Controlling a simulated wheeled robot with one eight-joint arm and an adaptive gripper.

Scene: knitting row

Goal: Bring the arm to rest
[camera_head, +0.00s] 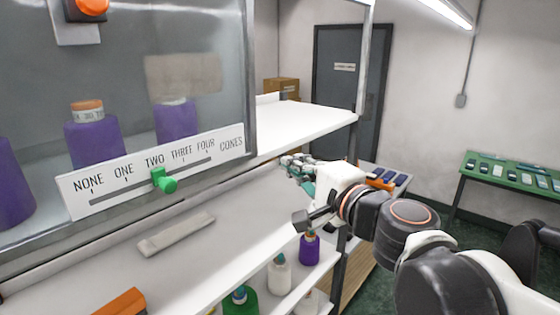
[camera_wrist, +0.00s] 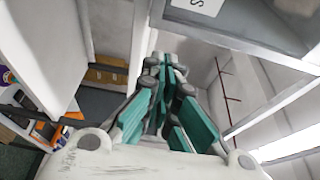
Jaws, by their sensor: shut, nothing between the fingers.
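My gripper (camera_head: 296,164) is at the end of my arm, just past the right part of the white shelving, below the upper white shelf. It points away from the head camera and to the left. In the wrist view my gripper (camera_wrist: 166,68) shows teal finger pads close together, shut with nothing between them. My white and black arm comes in from the lower right of the head view. I cannot tell how far the fingers are from the shelf.
A slider panel (camera_head: 160,172) with a green knob (camera_head: 163,180) fronts a glass case with purple cones. A grey bar (camera_head: 176,234) lies on the white ledge. Cones stand on a lower shelf. A metal post (camera_head: 362,60) is near my arm. A green table (camera_head: 510,172) stands right.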

